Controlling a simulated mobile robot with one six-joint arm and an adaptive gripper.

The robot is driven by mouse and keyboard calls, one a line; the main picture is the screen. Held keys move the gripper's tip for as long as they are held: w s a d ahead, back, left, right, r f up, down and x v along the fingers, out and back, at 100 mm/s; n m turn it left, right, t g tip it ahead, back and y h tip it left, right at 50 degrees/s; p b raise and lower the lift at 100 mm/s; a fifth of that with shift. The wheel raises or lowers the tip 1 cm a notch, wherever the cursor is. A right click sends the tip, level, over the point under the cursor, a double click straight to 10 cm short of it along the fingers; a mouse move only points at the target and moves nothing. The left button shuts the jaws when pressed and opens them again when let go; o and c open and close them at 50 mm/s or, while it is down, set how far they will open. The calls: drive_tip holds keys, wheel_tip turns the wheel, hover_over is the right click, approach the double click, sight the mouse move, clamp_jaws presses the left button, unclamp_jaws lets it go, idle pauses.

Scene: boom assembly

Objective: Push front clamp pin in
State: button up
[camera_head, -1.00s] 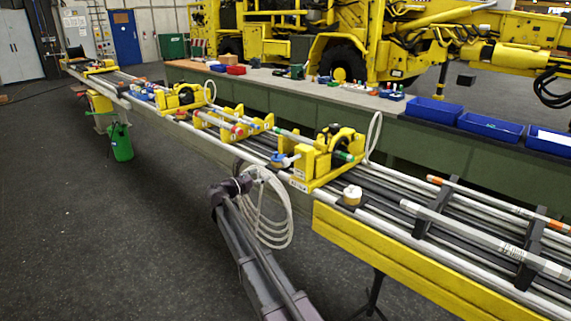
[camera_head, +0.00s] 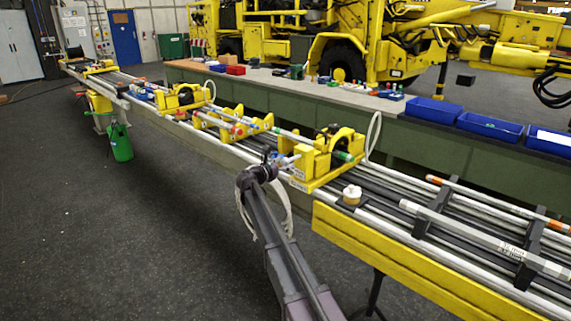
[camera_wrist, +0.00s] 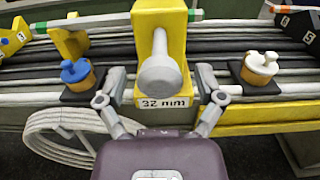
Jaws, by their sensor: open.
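The front clamp is a yellow block (camera_head: 318,165) on the boom rails, with a black round part on top. Its pin (camera_head: 289,160) is light grey and sticks out on the near left side. In the wrist view the pin (camera_wrist: 160,75) has a rounded grey head, centred in front of the yellow clamp (camera_wrist: 176,40) above a "32 mm" label. My gripper (camera_head: 272,164) is close to the pin's outer end. In the wrist view my gripper (camera_wrist: 160,88) is open, one finger on each side of the pin head. I cannot tell whether it touches.
A blue-topped knob (camera_wrist: 76,72) and a white-topped knob (camera_wrist: 261,68) stand on either side of the clamp. A coiled pale hose (camera_wrist: 62,135) hangs below the rails. A bench with blue bins (camera_head: 433,110) stands behind.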

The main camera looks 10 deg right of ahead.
drive_tip(key=shift+w+d, duration=0.1)
drive_tip(key=shift+d, duration=0.05)
clamp_jaws()
drive_tip(key=shift+w, duration=0.1)
